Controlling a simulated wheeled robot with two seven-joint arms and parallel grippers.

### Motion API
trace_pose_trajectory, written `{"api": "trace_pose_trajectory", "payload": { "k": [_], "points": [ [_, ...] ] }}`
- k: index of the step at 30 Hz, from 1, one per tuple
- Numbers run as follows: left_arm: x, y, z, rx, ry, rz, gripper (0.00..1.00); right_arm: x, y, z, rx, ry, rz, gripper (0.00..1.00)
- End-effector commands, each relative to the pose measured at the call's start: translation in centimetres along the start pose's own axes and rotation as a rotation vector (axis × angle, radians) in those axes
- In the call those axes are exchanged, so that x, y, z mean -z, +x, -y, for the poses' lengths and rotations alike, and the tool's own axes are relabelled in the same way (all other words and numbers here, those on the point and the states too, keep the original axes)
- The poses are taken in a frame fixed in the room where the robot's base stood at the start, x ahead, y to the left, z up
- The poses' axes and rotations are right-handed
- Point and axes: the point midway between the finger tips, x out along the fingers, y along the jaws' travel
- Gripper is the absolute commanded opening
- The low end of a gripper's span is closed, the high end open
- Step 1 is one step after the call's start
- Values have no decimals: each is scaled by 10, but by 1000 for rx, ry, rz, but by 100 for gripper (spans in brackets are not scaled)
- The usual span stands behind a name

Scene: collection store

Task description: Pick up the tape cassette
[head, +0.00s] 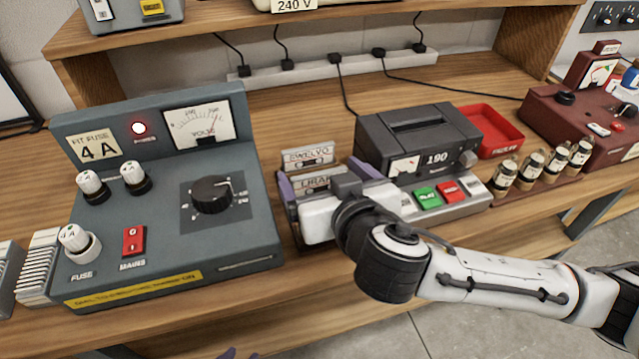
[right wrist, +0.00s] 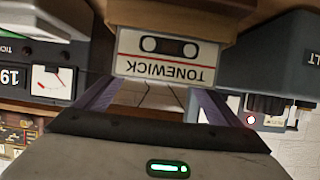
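Two tape cassettes with white labels, one behind the other (head: 308,157) (head: 318,183), stand in a rack between the grey power unit and the tape player in the head view. My right gripper (head: 325,185) is over the rack's front, its purple fingers spread wide to either side. In the right wrist view a cassette labelled TONEWICK (right wrist: 166,57) appears upside down just beyond the fingers (right wrist: 158,97), which look apart around empty space. Only small purple tips of my left gripper (head: 238,354) show at the bottom edge.
The grey power unit (head: 165,240) stands close left of the rack. The tape player (head: 415,140) stands close right. Beyond are a red tray (head: 490,130), several small bottles (head: 530,170) and a dark red unit (head: 560,118). A power strip (head: 325,66) lies behind.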

Motion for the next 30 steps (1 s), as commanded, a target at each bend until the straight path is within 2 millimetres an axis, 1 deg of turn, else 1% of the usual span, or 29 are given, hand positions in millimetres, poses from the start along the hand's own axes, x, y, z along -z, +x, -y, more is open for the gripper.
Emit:
{"api": "trace_pose_trajectory", "payload": {
  "k": [1, 5, 6, 12, 15, 17, 24, 28, 30],
  "points": [
    [0, 0, 0, 0, 0, 0, 31, 0, 0, 0, 0, 0, 0, 80],
    [0, 0, 0, 0, 0, 0, 31, 0, 0, 0, 0, 0, 0, 58],
    [-1, 0, 0, 0, 0, 1, 31, 0, 0, 0, 0, 0, 0, 56],
    [-3, -1, 0, 0, -1, 6, 31, 1, -1, 0, 0, 0, 0, 56],
    [-4, -2, -1, 0, -2, 8, 31, 7, -3, 0, 1, 1, -1, 56],
    [-3, -3, -1, 0, -2, 8, 31, 16, -6, 0, 0, 3, -2, 56],
    [-2, -6, -1, 0, -4, 9, 31, 61, -25, 1, 3, 3, -4, 56],
    [-1, -7, 0, 2, -5, 10, 31, 80, -33, 0, 1, 3, -2, 56],
    [-1, -8, 1, 3, -5, 9, 31, 88, -37, -4, -3, 8, -2, 56]
  ]
}}
